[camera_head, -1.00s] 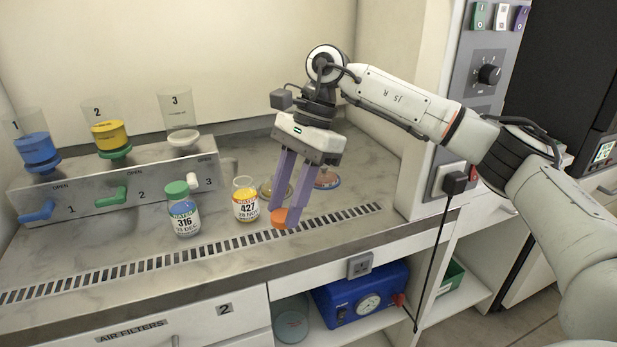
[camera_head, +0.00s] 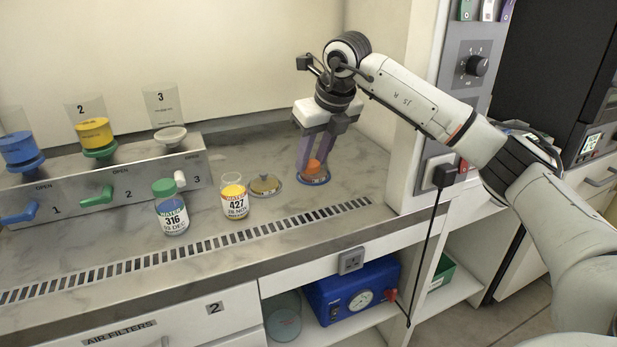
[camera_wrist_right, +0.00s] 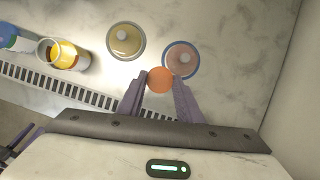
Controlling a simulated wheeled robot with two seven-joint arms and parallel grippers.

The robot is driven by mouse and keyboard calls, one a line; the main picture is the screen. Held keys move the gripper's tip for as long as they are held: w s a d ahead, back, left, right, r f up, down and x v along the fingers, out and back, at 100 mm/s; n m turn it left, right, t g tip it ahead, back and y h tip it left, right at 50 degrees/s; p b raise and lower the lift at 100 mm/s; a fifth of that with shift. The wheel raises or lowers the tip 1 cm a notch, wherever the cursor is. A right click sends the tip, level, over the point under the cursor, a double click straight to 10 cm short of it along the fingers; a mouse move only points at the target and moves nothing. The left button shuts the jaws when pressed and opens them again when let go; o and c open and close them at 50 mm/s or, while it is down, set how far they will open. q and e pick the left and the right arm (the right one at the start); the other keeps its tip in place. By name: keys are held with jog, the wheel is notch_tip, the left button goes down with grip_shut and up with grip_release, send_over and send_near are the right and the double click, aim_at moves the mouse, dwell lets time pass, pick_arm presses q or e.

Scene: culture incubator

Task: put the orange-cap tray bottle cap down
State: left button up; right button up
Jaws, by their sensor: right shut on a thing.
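The orange cap (camera_head: 313,167) is between the fingertips of my right gripper (camera_head: 315,163), which is shut on it. It is seen from above in the right wrist view (camera_wrist_right: 160,80). In the head view it overlaps the round dish with a pinkish content and blue rim (camera_head: 314,180). In the right wrist view the cap sits beside the near left edge of that dish (camera_wrist_right: 181,60). I cannot tell whether it touches the dish or the counter. My left gripper is absent from the head view.
A yellowish dish (camera_head: 265,185) lies left of the pinkish one. The green-capped bottle 316 (camera_head: 171,212) and a dispenser rack (camera_head: 110,185) stand further left. A slotted vent (camera_head: 210,245) runs along the front. A wall is close on the right.

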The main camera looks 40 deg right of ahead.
aim_at(314, 173)
jog(key=shift+f, duration=2.5)
jog(key=shift+f, duration=0.1)
jog(key=shift+f+b, duration=0.25)
jog(key=shift+b, duration=0.1)
jog(key=o, duration=1)
